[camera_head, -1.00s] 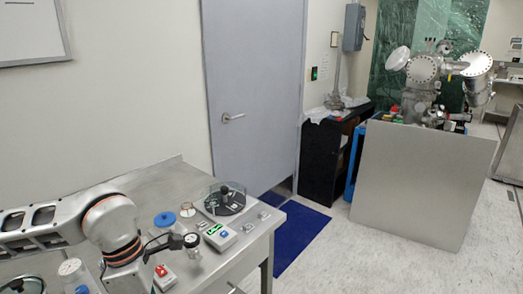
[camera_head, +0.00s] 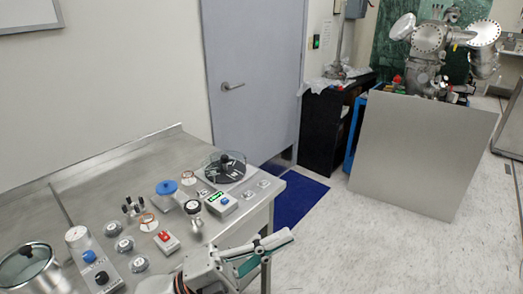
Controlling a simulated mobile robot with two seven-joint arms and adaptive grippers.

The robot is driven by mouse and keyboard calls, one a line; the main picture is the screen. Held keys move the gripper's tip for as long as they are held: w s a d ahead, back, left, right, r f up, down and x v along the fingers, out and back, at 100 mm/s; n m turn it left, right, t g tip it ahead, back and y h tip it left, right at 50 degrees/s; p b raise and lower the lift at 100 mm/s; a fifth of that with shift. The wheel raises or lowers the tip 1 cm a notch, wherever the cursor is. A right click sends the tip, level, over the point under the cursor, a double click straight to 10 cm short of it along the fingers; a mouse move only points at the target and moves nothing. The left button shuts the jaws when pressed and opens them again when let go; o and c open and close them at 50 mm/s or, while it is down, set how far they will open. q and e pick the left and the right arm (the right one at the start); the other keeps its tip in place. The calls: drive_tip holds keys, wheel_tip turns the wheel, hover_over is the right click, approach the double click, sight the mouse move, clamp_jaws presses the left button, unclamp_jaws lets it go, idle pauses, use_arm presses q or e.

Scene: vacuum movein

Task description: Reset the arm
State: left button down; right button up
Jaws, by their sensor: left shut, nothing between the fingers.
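My left gripper (camera_head: 284,241) comes up from the bottom edge of the head view, at the front right corner of the steel bench (camera_head: 110,178). Its fingers point to the right, beyond the bench's front edge and over the floor. They are shut with nothing between them. Most of the left arm is below the picture. My right gripper is not in view.
The bench holds a round glass-covered dish (camera_head: 224,169), a blue-topped jar (camera_head: 167,188), a red-switch box (camera_head: 166,241), a green-display box (camera_head: 222,204) and several knobs and gauges. A blue mat (camera_head: 302,196) and open floor lie to the right.

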use_arm(q)
drive_tip(key=w+a+f+n+t+y, duration=0.3)
drive_tip(key=a+f+n+t+y, duration=0.25)
drive_tip(key=f+n, duration=0.3)
drive_tip(key=w+a+f+n+t+y, duration=0.4)
drive_tip(key=a+f+n+t+y, duration=0.15)
drive_tip(key=f+n+y, duration=0.35)
drive_tip(key=s+a+f+n+g+y, duration=0.2)
drive_tip(key=s+a+f, duration=0.4)
drive_tip(key=f, duration=0.5)
drive_tip(key=s+a+f+n+g+y, duration=0.2)
drive_tip(key=s+a+f+n+g, duration=0.2)
drive_tip(key=f, duration=0.7)
drive_tip(key=s+a+n, duration=0.2)
drive_tip(key=s+n, duration=0.1)
drive_tip(key=shift+s+a, duration=0.15)
drive_tip(key=shift+s, duration=0.05)
drive_tip(key=shift+w+n+y, duration=0.1)
drive_tip(key=shift+n+y, duration=0.15)
